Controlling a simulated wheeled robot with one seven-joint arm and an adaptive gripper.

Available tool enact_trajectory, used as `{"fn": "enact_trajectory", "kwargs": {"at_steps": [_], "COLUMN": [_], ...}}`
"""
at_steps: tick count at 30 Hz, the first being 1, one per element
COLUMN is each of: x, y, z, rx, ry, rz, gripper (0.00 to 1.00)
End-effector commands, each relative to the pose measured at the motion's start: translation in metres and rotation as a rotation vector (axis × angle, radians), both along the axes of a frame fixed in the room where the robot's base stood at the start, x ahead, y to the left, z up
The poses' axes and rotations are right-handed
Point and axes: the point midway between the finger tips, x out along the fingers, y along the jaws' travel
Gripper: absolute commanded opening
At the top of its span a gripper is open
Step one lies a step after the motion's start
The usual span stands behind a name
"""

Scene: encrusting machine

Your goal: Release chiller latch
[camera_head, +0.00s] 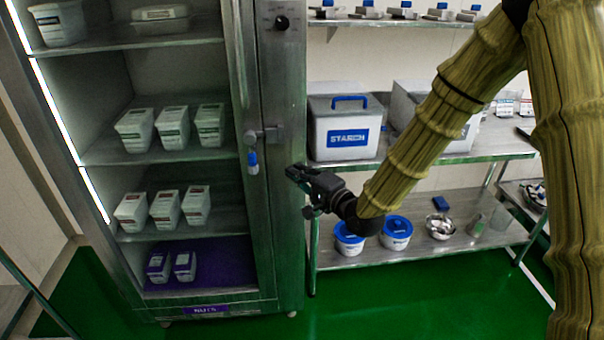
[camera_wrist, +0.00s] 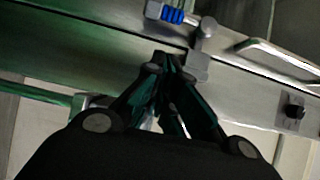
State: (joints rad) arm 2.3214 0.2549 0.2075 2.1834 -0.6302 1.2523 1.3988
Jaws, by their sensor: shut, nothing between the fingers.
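The chiller (camera_head: 282,95) is a tall steel cabinet at the left of the head view. Its latch (camera_head: 264,135) is a metal lever with a blue grip (camera_head: 253,163) hanging down, on the right edge of the front. In the wrist view the latch (camera_wrist: 204,42) lies just ahead of the fingertips, with the blue grip (camera_wrist: 172,15) at the top. My gripper (camera_head: 292,173) is right of and slightly below the latch in the head view. In the wrist view its fingers (camera_wrist: 168,62) are together and empty. Whether they touch the latch mount is unclear.
White tubs (camera_head: 172,128) stand on the chiller's shelves. A steel rack to the right holds a STARCH box (camera_head: 345,130), blue-lidded tubs (camera_head: 397,232) and a metal bowl (camera_head: 440,227), close to my arm. Green floor (camera_head: 400,300) is open in front.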

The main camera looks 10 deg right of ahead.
Motion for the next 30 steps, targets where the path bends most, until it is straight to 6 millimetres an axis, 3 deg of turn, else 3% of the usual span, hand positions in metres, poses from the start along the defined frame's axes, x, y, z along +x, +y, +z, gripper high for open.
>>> {"fn": "enact_trajectory", "kwargs": {"at_steps": [12,21,30], "x": [0.053,0.056,0.058], "y": [0.036,0.063,0.073], "z": [0.002,0.0,0.0], "rx": [-0.001,-0.001,0.001], "ry": [-0.002,0.002,-0.001], "rz": [0.001,0.0,-0.001], "gripper": [0.0,0.0,0.0]}}
